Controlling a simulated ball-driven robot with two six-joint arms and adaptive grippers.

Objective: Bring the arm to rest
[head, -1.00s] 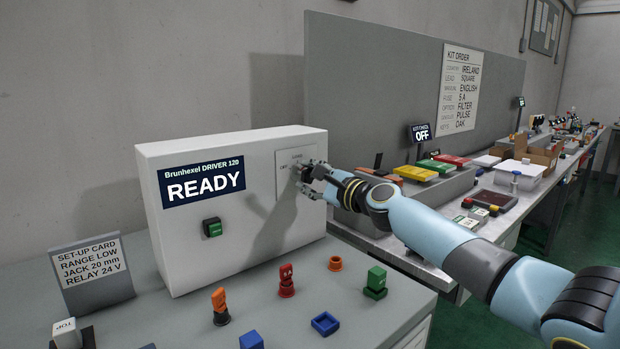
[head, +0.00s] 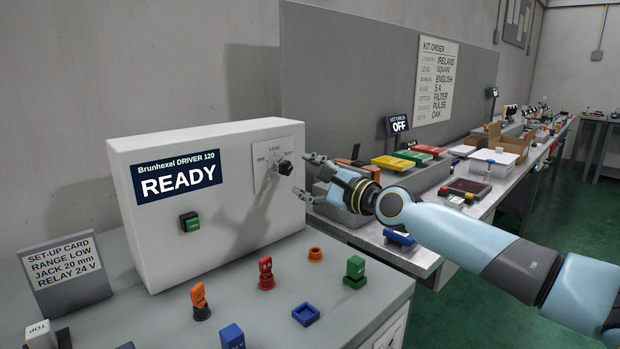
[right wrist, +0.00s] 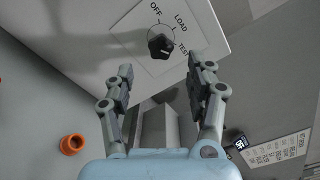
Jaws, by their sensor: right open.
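My right gripper (head: 308,178) is open and empty, just right of the white driver box (head: 130,240) in the head view. It is apart from the black rotary knob (head: 285,168) on the box's control plate. In the right wrist view the open fingers (right wrist: 157,80) frame the knob (right wrist: 161,47), with a gap between them and it. The plate reads OFF, LOAD and TEST, and the knob's pointer is turned toward TEST. The box's screen (head: 178,178) reads READY. My left gripper is not in view.
On the bench (head: 250,280) stand a set-up card (head: 64,270), a red plug (head: 265,273), an orange plug (head: 199,300), a green plug (head: 355,271), an orange ring (head: 315,254) and a blue square frame (head: 305,314). A cluttered side table with red, green and yellow boxes (head: 393,163) lies behind my right arm.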

